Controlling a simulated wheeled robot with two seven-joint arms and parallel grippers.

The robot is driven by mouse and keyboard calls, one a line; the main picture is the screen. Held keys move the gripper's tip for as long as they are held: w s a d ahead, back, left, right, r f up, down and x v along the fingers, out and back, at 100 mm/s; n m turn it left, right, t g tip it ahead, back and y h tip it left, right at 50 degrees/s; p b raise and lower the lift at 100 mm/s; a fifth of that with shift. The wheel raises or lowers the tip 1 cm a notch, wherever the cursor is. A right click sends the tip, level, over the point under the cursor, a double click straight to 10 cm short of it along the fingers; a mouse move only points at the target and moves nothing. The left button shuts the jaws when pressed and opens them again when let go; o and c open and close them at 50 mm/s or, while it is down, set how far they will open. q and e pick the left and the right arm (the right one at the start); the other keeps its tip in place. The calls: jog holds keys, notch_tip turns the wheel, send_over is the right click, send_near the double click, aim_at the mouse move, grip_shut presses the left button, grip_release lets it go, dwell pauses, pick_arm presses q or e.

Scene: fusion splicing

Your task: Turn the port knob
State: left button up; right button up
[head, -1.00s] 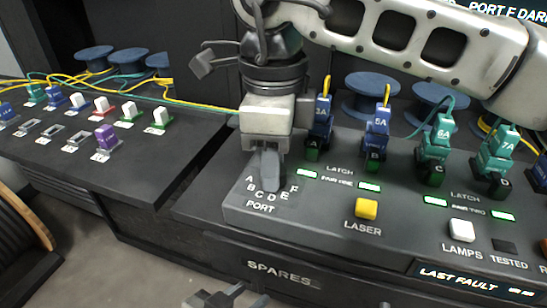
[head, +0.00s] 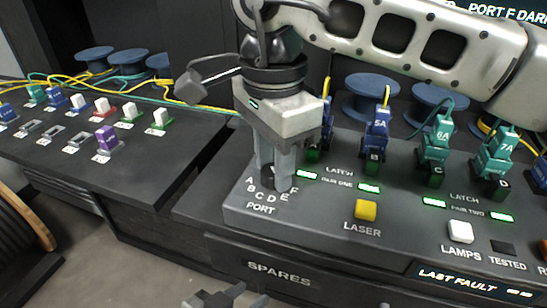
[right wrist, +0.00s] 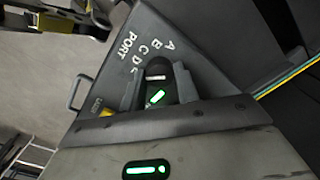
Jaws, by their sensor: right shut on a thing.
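The port knob (head: 267,180) is a dark knob at the left end of the sloped console, ringed by the letters A to F above the word PORT. My right gripper (head: 274,184) points down over it, one finger on each side, shut on the knob. The fingers hide much of the knob and its pointer direction in the head view. In the right wrist view the knob (right wrist: 157,86) sits between the two fingers, beside the letters. My left gripper (head: 226,299) shows only in part at the bottom edge, away from the console; its jaw opening is unclear.
Right of the knob are a yellow LASER button (head: 366,209), a white LAMPS button (head: 460,231) and blue and teal plugs (head: 377,135) with cables. A side bench (head: 60,160) at left holds several connectors. Blue spools (head: 370,97) stand behind.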

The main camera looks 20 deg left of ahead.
jog(key=shift+r, duration=0.1)
dwell(0.4)
jog(key=o, duration=1)
notch_tip(320, 180, up, 16)
jog(key=shift+f+p, duration=0.1)
jog(key=shift+p, duration=1)
